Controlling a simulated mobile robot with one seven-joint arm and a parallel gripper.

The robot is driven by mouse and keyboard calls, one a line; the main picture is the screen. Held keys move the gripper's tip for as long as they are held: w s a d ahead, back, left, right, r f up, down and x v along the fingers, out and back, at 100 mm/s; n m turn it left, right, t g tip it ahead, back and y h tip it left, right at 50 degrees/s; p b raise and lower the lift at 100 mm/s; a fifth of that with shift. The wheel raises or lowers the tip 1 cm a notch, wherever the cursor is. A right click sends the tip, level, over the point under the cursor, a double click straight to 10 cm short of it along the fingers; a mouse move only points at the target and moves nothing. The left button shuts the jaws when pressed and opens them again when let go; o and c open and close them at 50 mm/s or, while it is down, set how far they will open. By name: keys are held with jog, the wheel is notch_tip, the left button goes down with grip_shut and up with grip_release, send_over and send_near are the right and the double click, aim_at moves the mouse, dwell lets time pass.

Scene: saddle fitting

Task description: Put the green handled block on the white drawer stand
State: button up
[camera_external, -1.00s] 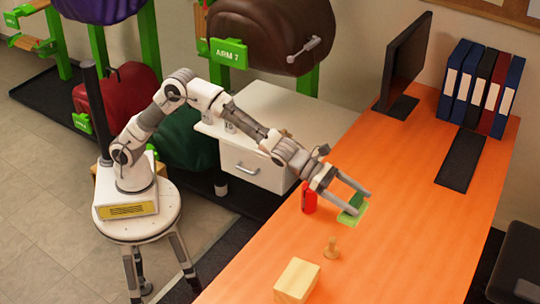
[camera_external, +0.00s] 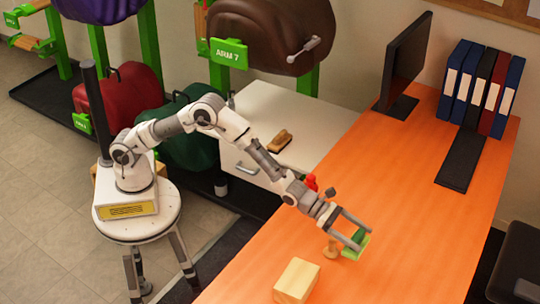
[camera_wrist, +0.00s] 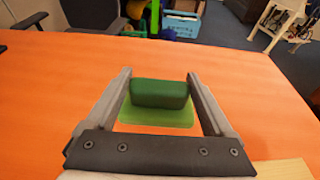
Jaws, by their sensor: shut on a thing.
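The green handled block (camera_external: 355,246) has a dark green handle on a flat light green base. My gripper (camera_external: 356,235) is shut on its handle, over the front part of the orange table. In the wrist view the dark green handle (camera_wrist: 160,94) sits between my two fingers, with the light green base (camera_wrist: 155,118) below it. I cannot tell whether the base touches the table. The white drawer stand (camera_external: 262,103) is left of the table, behind my arm. A brown brush (camera_external: 279,141) lies on its top; my arm hides part of the stand.
The orange table (camera_external: 420,200) has a wooden peg (camera_external: 330,251) just left of the block and a pale wooden block (camera_external: 297,281) near the front. A red can (camera_external: 311,182) is partly hidden behind my arm. A monitor (camera_external: 405,62), keyboard (camera_external: 461,160) and binders (camera_external: 482,90) stand farther back.

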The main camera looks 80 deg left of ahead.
aim_at(368, 240)
jog(key=w+a+f, duration=0.1)
jog(key=w, duration=0.1)
jog(key=w+a+f, duration=0.1)
jog(key=w+f, duration=0.1)
jog(key=w+a+f, duration=0.1)
jog(key=w, duration=0.1)
jog(key=shift+w+a+f, duration=0.2)
jog(key=shift+a+f, duration=0.1)
jog(key=shift+f, duration=0.05)
jog(key=shift+f+b, duration=0.55)
jog(key=shift+f, duration=1.3)
jog(key=shift+f, duration=0.1)
jog(key=shift+f, duration=0.15)
jog(key=o, duration=1.1)
jog(key=shift+o, duration=0.2)
jog(key=shift+r, duration=0.2)
